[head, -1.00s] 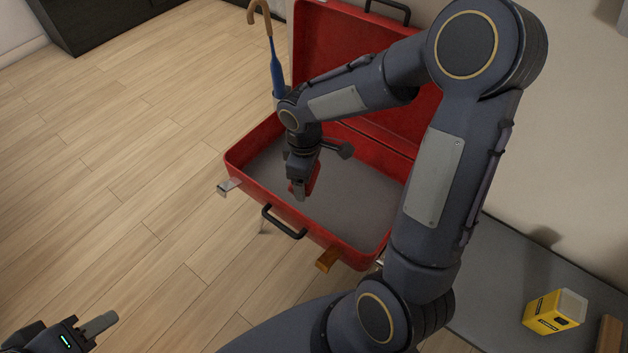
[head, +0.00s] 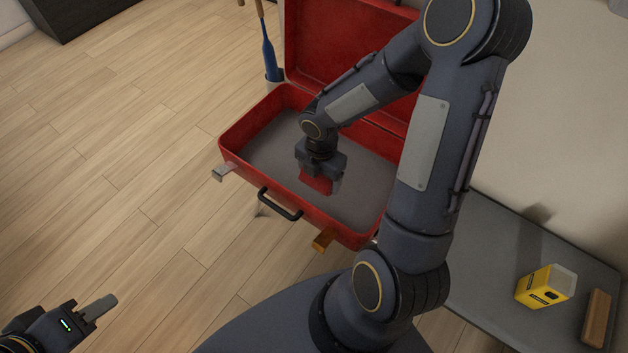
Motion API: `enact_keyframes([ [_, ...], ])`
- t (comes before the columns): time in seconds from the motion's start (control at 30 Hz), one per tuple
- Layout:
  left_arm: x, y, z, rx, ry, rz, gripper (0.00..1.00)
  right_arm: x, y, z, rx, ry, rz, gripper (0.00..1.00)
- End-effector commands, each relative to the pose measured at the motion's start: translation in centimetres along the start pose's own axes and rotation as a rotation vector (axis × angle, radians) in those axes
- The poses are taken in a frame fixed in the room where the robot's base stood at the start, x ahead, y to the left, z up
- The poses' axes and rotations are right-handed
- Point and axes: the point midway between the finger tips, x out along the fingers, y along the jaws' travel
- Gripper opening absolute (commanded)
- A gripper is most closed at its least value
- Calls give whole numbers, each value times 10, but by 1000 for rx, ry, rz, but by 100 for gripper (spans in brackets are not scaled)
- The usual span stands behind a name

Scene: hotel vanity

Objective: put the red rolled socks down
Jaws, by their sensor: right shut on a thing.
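The red rolled socks (head: 316,183) are held in my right gripper (head: 318,178), which points down inside the open red suitcase (head: 232,141). The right gripper is shut on the socks, low over the grey inside of the case. I cannot tell whether the socks touch the case floor. My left gripper (head: 98,308) is at the lower left over the wooden floor, apart from everything. Only part of it shows, and its jaw gap is not clear.
The suitcase lid stands open at the back. A blue umbrella (head: 268,55) stands behind the case at its left. A yellow box (head: 545,287) and a brown wooden block (head: 596,318) lie on the grey bench (head: 490,290) at the right. The wooden floor at left is clear.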

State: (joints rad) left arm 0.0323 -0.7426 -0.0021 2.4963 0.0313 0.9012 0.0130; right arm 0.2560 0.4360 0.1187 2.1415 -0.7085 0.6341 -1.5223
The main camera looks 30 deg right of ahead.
Motion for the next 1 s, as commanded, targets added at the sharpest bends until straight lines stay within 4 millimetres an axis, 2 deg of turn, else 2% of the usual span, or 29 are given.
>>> enact_keyframes([
  [0.03, 6, -3, 3, 0, 0, 0, 36, 17, 6, 4, 0, 3, -5, 55],
  [0.1, 9, -4, 5, 0, 0, 0, 36, 28, 14, 9, 0, 3, -5, 55],
  [0.2, 12, -5, 6, 0, 0, 0, 36, 40, 23, 16, 1, 2, -4, 55],
  [0.47, 15, -7, 7, 0, 0, 0, 36, 53, 33, 22, 1, 2, -3, 55],
  [0.7, 24, -11, 12, 0, 0, 0, 36, 86, 36, 24, 1, 2, -3, 55],
  [1.0, 24, -11, 12, 0, 0, 0, 36, 87, 36, 24, 1, 1, -2, 55],
])
